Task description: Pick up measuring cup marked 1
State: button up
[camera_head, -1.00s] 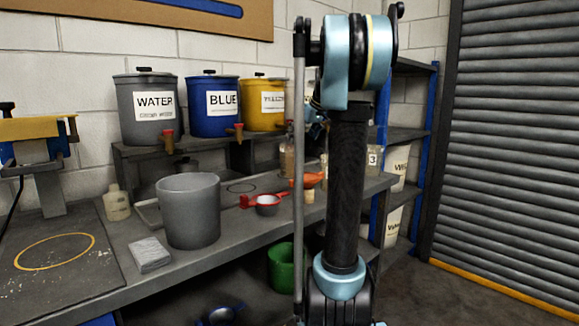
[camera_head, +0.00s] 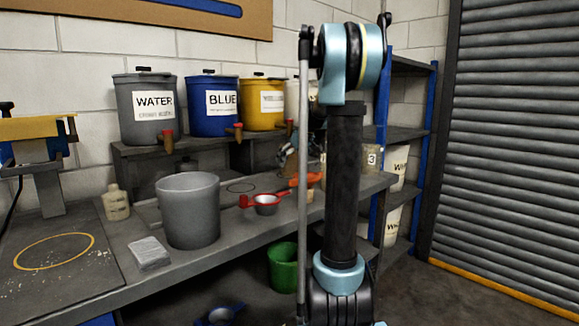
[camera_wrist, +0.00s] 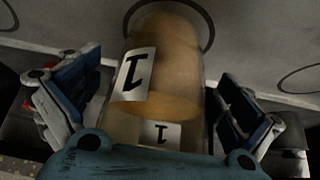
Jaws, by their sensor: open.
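The measuring cup marked 1 (camera_wrist: 170,50) fills the middle of the wrist view, a see-through tan vessel with white labels reading 1. My gripper (camera_wrist: 163,100) is open, with one blue-and-grey finger on each side of the cup. Gaps show between the fingers and the cup's walls, so neither visibly presses on it. The wrist housing hides the near end of the cup. In the head view my gripper (camera_head: 288,158) shows small at the back of the bench, left of my arm's column, and covers most of the cup there.
The grey bench (camera_head: 225,255) holds a grey bucket (camera_head: 188,212), a red-handled scoop (camera_head: 266,205) and an orange funnel (camera_head: 305,180). A vessel marked 3 (camera_head: 372,160) stands right of my arm. WATER (camera_head: 146,110), BLUE (camera_head: 214,105) and yellow (camera_head: 263,103) drums stand on a shelf behind.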

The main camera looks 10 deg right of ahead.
jog(key=shift+w+f, duration=0.1)
jog(key=shift+f, duration=0.2)
jog(key=shift+a, duration=0.1)
jog(key=shift+c, duration=0.3)
jog(key=shift+r, duration=0.1)
jog(key=c, duration=2)
jog(key=shift+c, duration=0.2)
